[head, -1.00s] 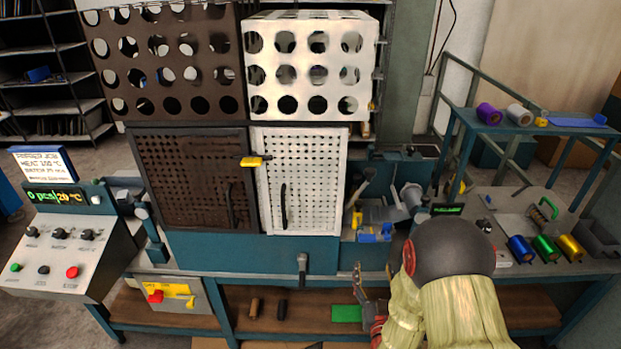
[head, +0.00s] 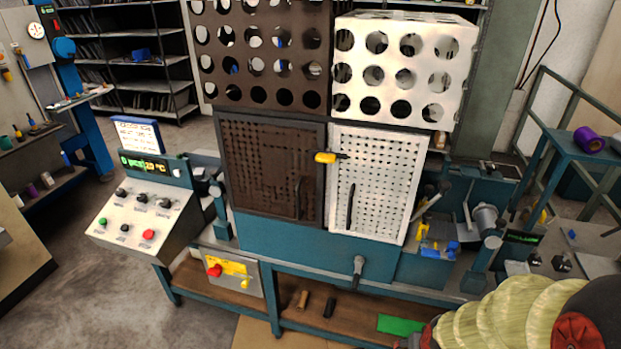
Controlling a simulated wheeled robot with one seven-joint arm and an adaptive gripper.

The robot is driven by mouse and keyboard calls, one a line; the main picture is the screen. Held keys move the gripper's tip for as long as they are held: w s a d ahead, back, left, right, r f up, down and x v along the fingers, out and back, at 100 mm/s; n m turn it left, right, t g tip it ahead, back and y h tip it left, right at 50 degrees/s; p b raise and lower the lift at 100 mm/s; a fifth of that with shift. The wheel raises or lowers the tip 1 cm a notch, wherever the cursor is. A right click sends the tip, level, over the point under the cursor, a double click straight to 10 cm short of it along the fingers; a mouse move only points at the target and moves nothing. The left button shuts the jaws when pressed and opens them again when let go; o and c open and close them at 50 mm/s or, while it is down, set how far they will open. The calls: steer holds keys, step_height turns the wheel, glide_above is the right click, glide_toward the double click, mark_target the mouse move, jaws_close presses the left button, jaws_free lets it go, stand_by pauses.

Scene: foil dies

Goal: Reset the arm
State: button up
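My arm, in a pale ribbed sleeve, shows at the bottom right of the head view. Its dark and red wrist end is cut by the bottom edge, and the gripper's fingers do not show. The press machine stands in the middle, with a brown perforated door (head: 265,165) and a white perforated door (head: 372,185), both looking shut. My arm is in front of the machine's right side, apart from the doors.
A teal bench runs under the machine, with a lower shelf holding two small rolls (head: 302,299) and a green sheet (head: 400,325). A purple roll (head: 589,140) sits on the rack at right. The floor (head: 90,265) at left is clear.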

steer(key=s+a+r+n, duration=0.1)
steer(key=s+a+r, duration=0.1)
steer(key=r, duration=0.8)
steer(key=s+a+r+t, duration=0.1)
steer(key=s+a+r, duration=0.2)
steer(key=r, duration=0.7)
steer(key=s+a+r+n+t, duration=0.1)
steer(key=s+a+r, duration=0.2)
steer(key=r, duration=0.7)
steer(key=shift+s+a+n+y, duration=0.3)
steer(key=shift+s+y, duration=0.1)
steer(key=shift+s, duration=0.4)
steer(key=shift+r, duration=0.1)
